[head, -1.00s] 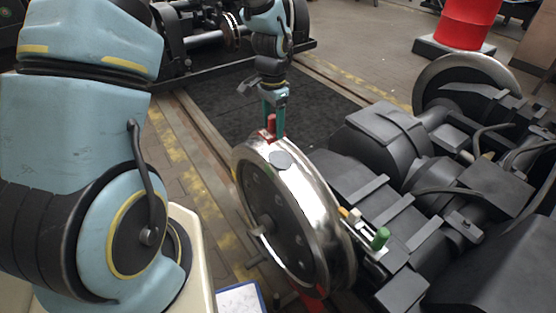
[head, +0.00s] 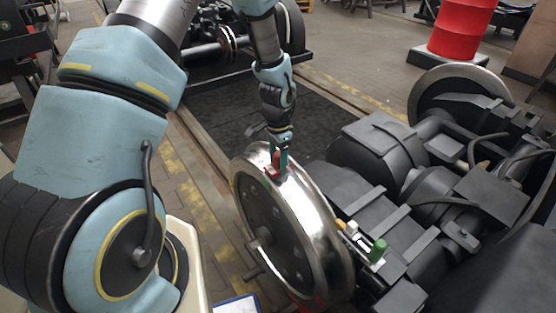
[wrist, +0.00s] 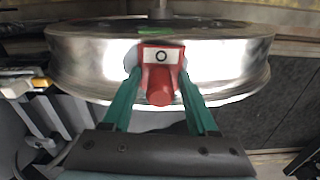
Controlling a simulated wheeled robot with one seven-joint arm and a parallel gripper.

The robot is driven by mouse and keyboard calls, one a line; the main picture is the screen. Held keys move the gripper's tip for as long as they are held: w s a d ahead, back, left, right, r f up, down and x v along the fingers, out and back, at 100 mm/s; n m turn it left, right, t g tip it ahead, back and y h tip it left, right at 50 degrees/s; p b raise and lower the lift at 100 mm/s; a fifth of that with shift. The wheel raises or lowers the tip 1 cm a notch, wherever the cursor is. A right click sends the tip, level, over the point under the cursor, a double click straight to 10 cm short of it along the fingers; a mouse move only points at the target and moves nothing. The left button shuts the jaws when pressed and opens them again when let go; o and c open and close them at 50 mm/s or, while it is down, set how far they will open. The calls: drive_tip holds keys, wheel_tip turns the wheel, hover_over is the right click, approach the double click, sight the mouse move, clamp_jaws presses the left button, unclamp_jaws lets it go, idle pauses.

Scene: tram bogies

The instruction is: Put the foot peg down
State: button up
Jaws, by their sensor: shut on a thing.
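The red foot peg (wrist: 160,88) has a round stem and a square red foot with a white panel and a black ring. My gripper (wrist: 161,100) is shut on it, with one green finger on each side. In the head view my gripper (head: 279,165) holds the foot peg (head: 275,160) at the top of the shiny wheel rim (head: 318,215). A pale grey patch on the rim shows just behind the foot in the wrist view. I cannot tell whether the foot touches the rim.
A small holder with a green peg (head: 378,250) and a yellow one lies on the dark bogie (head: 345,195), right of the wheel. A red drum (head: 463,30) stands at the back right. Dark matting (head: 235,110) lies behind the wheel.

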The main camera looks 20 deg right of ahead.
sight(278, 154)
drive_tip(key=shift+f, duration=0.15)
drive_tip(key=o, duration=1.3)
drive_tip(key=shift+o, duration=0.2)
wheel_tip(278, 154, up, 12)
drive_tip(key=shift+r+b, duration=0.2)
drive_tip(key=shift+b, duration=0.5)
drive_tip(key=s+a+r+n+p, duration=0.1)
drive_tip(key=s+a+r+n, duration=0.1)
drive_tip(key=a+n, duration=0.3)
drive_tip(key=s+a+r+n+t+p, duration=0.1)
drive_tip(key=a+r+n, duration=0.3)
drive_tip(key=a, duration=0.9)
drive_tip(key=s+a+r+n+p, duration=0.1)
drive_tip(key=s+a+r+n, duration=0.2)
drive_tip(key=a, duration=0.6)
drive_tip(key=shift+a+r+n+t, duration=0.25)
drive_tip(key=shift+r+n+t, duration=0.05)
drive_tip(key=shift+r+n, duration=1)
